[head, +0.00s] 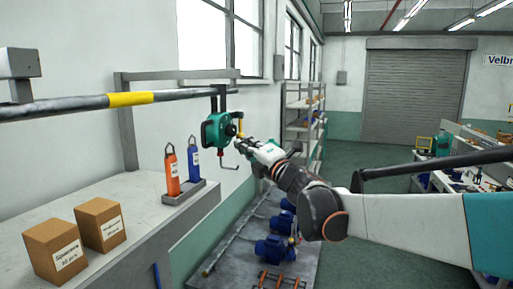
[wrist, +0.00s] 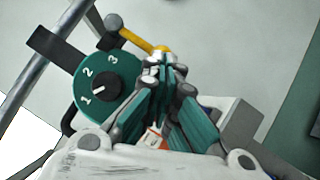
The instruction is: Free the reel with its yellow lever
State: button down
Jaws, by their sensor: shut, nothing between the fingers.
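The teal reel (head: 217,130) hangs from the overhead rail on a dark bracket. In the wrist view the reel (wrist: 88,112) shows a black knob with marks 1, 2 and 3; its white line points toward the 1. The yellow lever (wrist: 135,38) runs from a dark round pivot to a yellow knob end. It also shows as a small yellow bit in the head view (head: 240,125). My gripper (wrist: 165,68) is shut and empty, its fingertips close to the lever's knob end. I cannot tell whether they touch. In the head view my gripper (head: 240,142) is right beside the reel.
A grey rail (head: 60,108) with a yellow band runs at the left. An orange bottle (head: 172,173) and a blue bottle (head: 194,162) stand in a tray on the bench, near two cardboard boxes (head: 101,224). Blue pumps (head: 275,250) sit low below my arm. Open floor lies to the right.

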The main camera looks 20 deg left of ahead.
jog(key=shift+w+f+n+y+b, duration=0.25)
jog(key=shift+w+n+y+b, duration=0.35)
jog(key=shift+n+b, duration=0.35)
jog(key=w+r+n+g+y+b, duration=0.1)
jog(key=w+n+g+y+b, duration=0.4)
jog(key=n, duration=0.7)
jog(key=shift+w+d+r+n+g+y, duration=0.25)
jog(key=shift+w+n+g+y, duration=0.15)
jog(key=shift+w+y, duration=0.4)
jog(key=shift+w+b, duration=0.2)
jog(key=shift+b, duration=0.1)
